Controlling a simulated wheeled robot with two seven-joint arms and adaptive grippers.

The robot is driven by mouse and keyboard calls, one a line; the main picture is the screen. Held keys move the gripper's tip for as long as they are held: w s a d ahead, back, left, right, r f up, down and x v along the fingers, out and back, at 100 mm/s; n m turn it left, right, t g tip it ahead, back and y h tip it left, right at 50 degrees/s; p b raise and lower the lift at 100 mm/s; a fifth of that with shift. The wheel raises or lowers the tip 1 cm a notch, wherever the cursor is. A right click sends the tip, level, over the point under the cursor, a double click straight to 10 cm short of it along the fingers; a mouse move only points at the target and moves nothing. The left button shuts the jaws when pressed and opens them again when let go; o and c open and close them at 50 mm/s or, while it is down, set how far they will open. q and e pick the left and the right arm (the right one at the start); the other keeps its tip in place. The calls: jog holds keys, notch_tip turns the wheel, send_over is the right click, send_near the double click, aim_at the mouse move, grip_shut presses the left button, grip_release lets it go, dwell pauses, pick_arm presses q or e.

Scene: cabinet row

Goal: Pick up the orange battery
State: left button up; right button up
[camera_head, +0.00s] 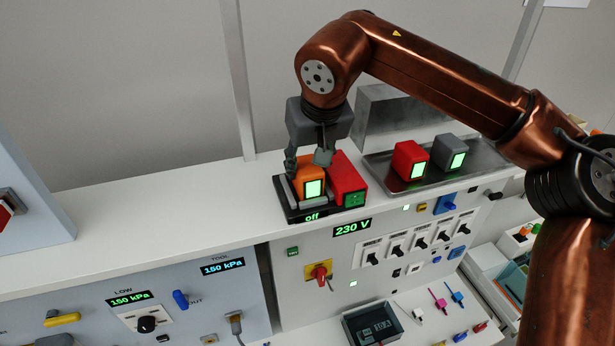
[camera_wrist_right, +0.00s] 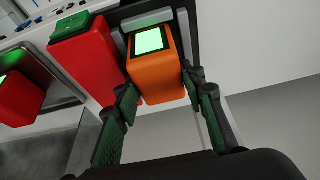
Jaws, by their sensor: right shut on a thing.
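The orange battery (camera_head: 310,184) has a lit green-white face and sits in a black charger (camera_head: 297,213) marked "off" on top of the cabinet row. It also shows in the right wrist view (camera_wrist_right: 157,75). My right gripper (camera_head: 309,163) reaches down from above and is shut on the orange battery, one finger on each side. In the right wrist view its green-padded fingers (camera_wrist_right: 162,100) flank the battery. The battery still appears to be within the charger. My left gripper is in neither view.
A red battery (camera_head: 346,177) stands right beside the orange one and shows in the right wrist view (camera_wrist_right: 85,62). Another red battery (camera_head: 408,159) and a grey battery (camera_head: 447,151) stand on a metal tray (camera_head: 484,157). The white cabinet top (camera_head: 150,222) to the left is clear.

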jog(key=shift+c, duration=0.9)
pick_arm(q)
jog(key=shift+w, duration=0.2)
pick_arm(e)
grip_shut()
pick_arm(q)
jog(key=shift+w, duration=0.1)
pick_arm(e)
jog(key=shift+r, duration=0.1)
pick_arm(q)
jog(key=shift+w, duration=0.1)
pick_arm(e)
jog(key=shift+r, duration=0.1)
